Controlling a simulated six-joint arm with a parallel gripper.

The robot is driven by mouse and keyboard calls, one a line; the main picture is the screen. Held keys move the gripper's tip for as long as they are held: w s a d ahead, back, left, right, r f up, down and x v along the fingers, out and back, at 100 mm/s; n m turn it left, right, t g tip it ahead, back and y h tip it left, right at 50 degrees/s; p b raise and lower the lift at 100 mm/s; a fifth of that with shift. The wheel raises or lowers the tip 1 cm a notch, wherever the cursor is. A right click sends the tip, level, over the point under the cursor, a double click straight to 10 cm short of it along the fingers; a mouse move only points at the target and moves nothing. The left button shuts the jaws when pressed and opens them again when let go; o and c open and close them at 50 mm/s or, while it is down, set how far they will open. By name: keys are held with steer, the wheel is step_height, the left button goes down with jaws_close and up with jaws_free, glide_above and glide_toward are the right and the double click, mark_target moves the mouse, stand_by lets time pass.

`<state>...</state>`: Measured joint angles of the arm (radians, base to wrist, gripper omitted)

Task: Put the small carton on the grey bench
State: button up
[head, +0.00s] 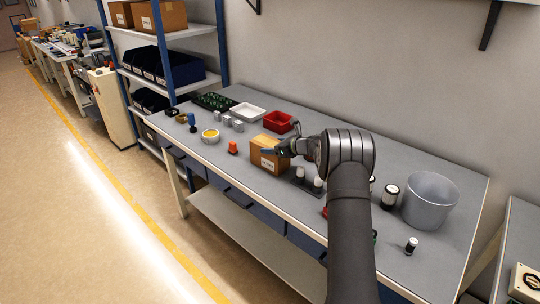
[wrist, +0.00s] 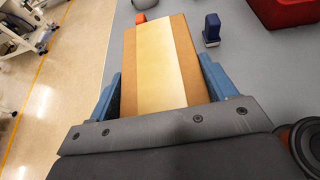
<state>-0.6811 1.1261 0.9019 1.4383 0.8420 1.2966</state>
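The small carton (head: 266,158) is a brown box with a pale tape strip along its top and a label on its front side. It stands upright over the middle of the grey bench (head: 240,180); whether its base touches the bench is hard to tell. My gripper (head: 279,149) is at the carton from above and the right. In the wrist view, the carton (wrist: 155,60) fills the space between the blue fingers of my gripper (wrist: 160,72), one against each side. Its lower part is hidden.
A red bin (head: 278,121), white tray (head: 247,112), yellow bowl (head: 210,136) and orange piece (head: 232,147) lie around the carton. A grey bucket (head: 430,200) is at the right end. The front-left bench strip is clear.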

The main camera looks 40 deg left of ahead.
steer(key=c, duration=0.7)
steer(key=shift+r, duration=0.15)
steer(key=shift+r, duration=0.65)
step_height(320, 180, up, 3)
steer(key=shift+f, duration=0.1)
steer(key=w+d+r, duration=0.1)
steer(key=d+r, duration=0.1)
steer(key=d, duration=0.1)
steer(key=w+d+r, duration=0.1)
steer(key=d+r, duration=0.1)
steer(key=d, duration=0.2)
steer(key=w+d+r, duration=0.1)
steer(key=d+r, duration=0.1)
steer(key=d, duration=0.2)
steer(key=shift+w+d+r, duration=0.1)
steer(key=shift+w+r, duration=0.15)
steer(key=shift+r, duration=0.15)
